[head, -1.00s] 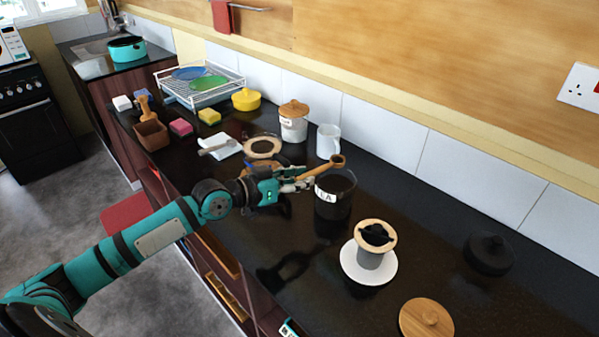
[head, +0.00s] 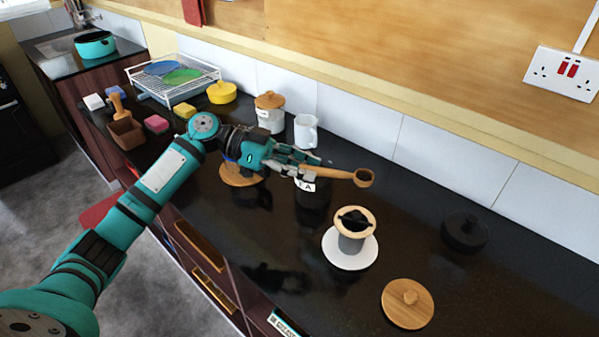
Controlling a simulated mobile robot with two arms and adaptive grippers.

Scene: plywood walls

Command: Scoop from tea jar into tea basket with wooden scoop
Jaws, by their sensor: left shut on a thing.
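My left gripper (head: 306,168) is shut on the handle of the wooden scoop (head: 345,177). The scoop points right, and its bowl, with dark contents, is above the counter past the tea jar. The black tea jar (head: 313,197), with a white label, stands beneath the gripper, which hides its top. The tea basket (head: 354,220), with a wooden rim and something black across its opening, sits in a grey cup (head: 351,243) on a white saucer (head: 350,260), below the scoop's bowl in the picture and apart from it. My right gripper is not in view.
A round wooden lid (head: 407,305) and a black lid (head: 466,232) lie to the right. A white mug (head: 306,131) and a white jar with wooden lid (head: 270,113) stand behind the arm. A dish rack (head: 173,77) is farther back. The right counter is mostly clear.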

